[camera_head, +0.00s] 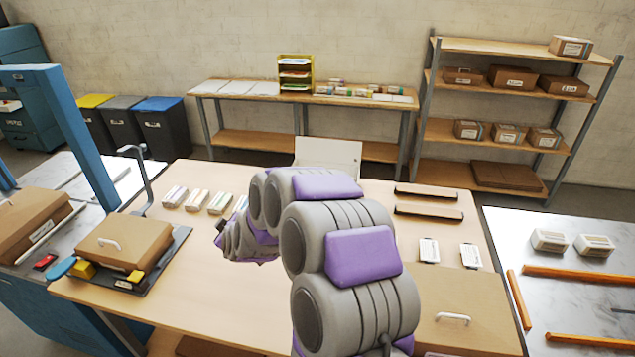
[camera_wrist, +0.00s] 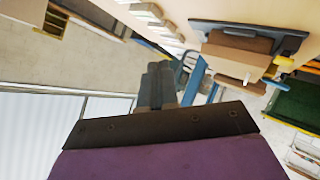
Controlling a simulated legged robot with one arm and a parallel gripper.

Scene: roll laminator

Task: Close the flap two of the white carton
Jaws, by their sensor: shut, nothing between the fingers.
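A pale white upright panel (camera_head: 328,152), which looks like a raised flap of the white carton, stands at the back edge of the wooden table. My arm hides what is below it, so the carton body and its other flaps cannot be made out. In the wrist view my gripper (camera_wrist: 157,88) is shut and empty, its dark fingers together. In the head view my arm covers the middle of the table and its end points left. I cannot identify the carton in the wrist view.
The wooden table (camera_head: 170,255) holds small packs (camera_head: 197,201) at left of my arm. A brown box with a handle (camera_head: 122,242) sits on a dark tray at left. Brown cardboard (camera_head: 468,300) lies front right. Dark strips (camera_head: 428,212) lie back right. The table's left middle is clear.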

